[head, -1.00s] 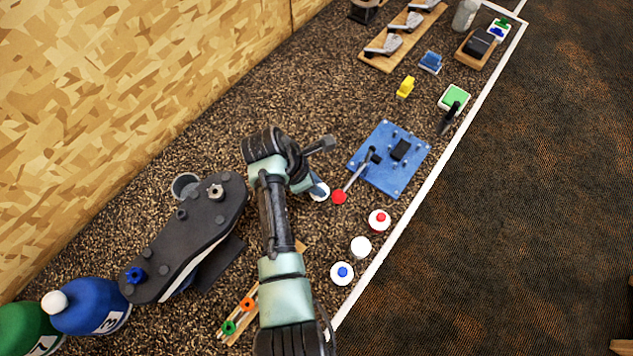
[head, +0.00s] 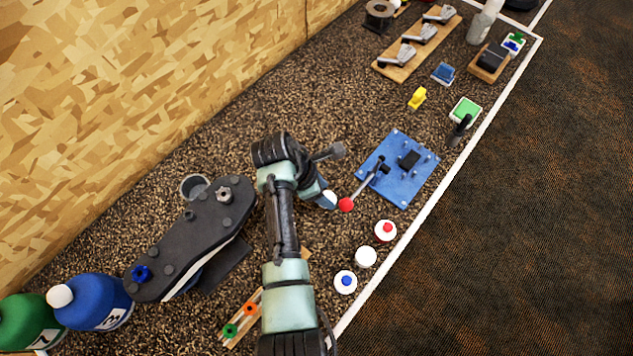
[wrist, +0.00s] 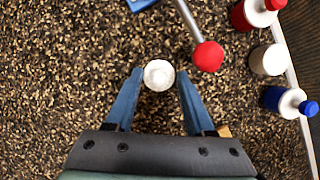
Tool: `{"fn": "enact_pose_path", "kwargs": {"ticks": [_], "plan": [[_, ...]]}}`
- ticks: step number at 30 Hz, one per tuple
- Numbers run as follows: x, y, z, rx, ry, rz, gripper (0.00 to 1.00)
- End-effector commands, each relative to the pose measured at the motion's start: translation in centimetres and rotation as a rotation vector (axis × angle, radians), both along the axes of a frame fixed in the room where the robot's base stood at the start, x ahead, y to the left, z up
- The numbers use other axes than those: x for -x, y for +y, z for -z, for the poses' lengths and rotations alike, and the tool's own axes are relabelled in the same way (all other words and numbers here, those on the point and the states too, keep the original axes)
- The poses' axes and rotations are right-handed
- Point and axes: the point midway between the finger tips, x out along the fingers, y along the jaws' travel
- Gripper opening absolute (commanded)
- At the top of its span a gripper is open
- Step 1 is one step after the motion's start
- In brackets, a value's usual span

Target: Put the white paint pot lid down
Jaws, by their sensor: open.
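The white paint pot lid (wrist: 159,75) is a small round white piece between the tips of my gripper (wrist: 159,82) in the wrist view. My gripper's blue fingers are open, with a gap visible on each side of the lid. I cannot tell its exact height above the speckled surface. In the head view the lid (head: 329,197) shows beside my fingertips, partly hidden by them. The white paint pot (head: 366,257) stands to the lower right, between the red paint pot (head: 386,230) and the blue paint pot (head: 345,282). The white pot (wrist: 268,60) also shows at the wrist view's right.
A rod with a red ball end (wrist: 208,56) lies close to the lid's right, reaching to a blue plate (head: 381,193). A dark elongated fixture (head: 190,245) stands left of my arm. Speckled surface (wrist: 60,70) left of my fingers is clear.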

Motion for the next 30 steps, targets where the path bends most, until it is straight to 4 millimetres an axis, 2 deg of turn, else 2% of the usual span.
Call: {"fn": "enact_pose_path", "kwargs": {"ticks": [5, 15, 19, 25, 28, 30], "plan": [[0.3, 1.1, -2.6, -0.001, -0.005, -0.003, 0.54], [1.1, 3.6, -8.9, -0.001, -0.005, -0.003, 0.54], [1.4, 4.0, -10.2, -0.001, -0.002, -0.002, 0.54], [1.5, 4.3, -10.8, -0.001, -0.003, -0.001, 0.54], [0.5, 4.3, -11.7, -0.027, -0.064, 0.029, 0.54], [-1.5, 4.5, -13.6, -0.084, -0.188, 0.087, 0.54]]}}
